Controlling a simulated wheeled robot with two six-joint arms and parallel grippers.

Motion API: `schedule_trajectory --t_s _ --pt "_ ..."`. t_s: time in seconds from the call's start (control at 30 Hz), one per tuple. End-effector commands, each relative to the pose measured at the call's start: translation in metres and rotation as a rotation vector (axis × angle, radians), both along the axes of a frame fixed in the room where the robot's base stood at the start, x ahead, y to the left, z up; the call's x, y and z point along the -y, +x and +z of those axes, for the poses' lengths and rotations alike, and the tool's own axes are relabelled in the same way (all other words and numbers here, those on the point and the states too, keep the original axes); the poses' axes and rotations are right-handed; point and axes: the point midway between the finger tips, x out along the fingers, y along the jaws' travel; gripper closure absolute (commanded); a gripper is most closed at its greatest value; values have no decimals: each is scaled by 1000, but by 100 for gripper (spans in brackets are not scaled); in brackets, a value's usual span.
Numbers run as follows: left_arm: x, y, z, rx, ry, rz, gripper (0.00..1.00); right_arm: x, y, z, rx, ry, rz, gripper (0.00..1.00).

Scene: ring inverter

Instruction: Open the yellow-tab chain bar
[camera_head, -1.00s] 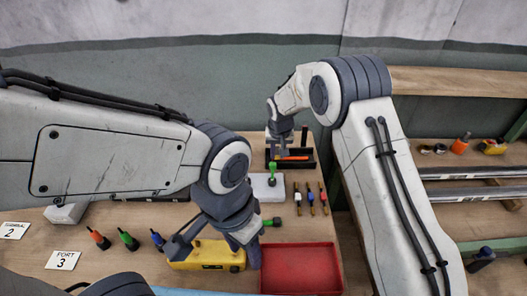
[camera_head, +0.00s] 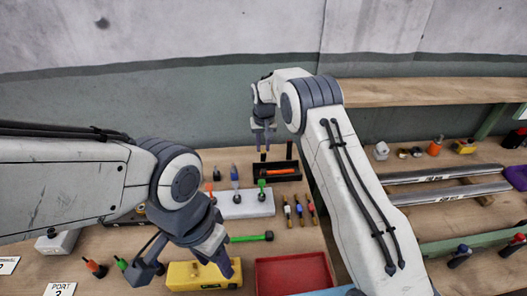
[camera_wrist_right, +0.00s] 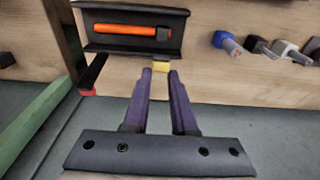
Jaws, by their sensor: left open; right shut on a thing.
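The yellow tab (camera_wrist_right: 160,66) shows between the fingertips of my right gripper (camera_wrist_right: 161,74) in the right wrist view, at the near edge of a black tray (camera_wrist_right: 115,14). My right gripper is shut on it. In the head view the right gripper (camera_head: 263,146) is at the back left of the tray (camera_head: 288,178). An orange tool (camera_wrist_right: 133,30) lies in the tray. The bar itself is hard to make out. My left gripper (camera_head: 190,268) is open and empty over a yellow box (camera_head: 203,281) at the front.
A dark post (camera_head: 289,150) stands beside the tray; a black piece with a red end (camera_wrist_right: 88,90) shows in the wrist view.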

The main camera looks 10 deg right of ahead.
Motion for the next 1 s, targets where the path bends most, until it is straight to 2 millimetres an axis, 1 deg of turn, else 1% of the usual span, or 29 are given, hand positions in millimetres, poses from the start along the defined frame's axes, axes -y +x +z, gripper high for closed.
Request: schedule_trajectory --t_s 0.03,0.1,0.33,0.37,0.4,0.47,0.5,0.83,0.93,1.0 --pt "0 0 0 0 0 0 50 2 8 -1 11 -2 0 100" --pt "0 0 0 0 0 0 50 2 13 -1 9 -3 0 100" --pt "0 0 -1 0 0 0 50 3 26 -3 7 -3 0 100" --pt "0 0 -1 0 0 0 50 3 25 -2 5 -3 -1 90" --pt "0 0 -1 0 0 0 50 3 24 -2 4 -3 0 74" --pt "0 0 -1 0 0 0 50 2 24 -2 3 -2 1 51" --pt "0 0 -1 0 0 0 50 0 24 -2 3 -2 2 45" --pt "0 0 -1 0 0 0 50 -1 23 0 1 -2 3 45" --pt "0 0 -5 0 0 0 50 -1 23 8 2 -1 3 45" --pt "0 0 -10 0 0 0 50 -1 22 19 4 -2 3 45"
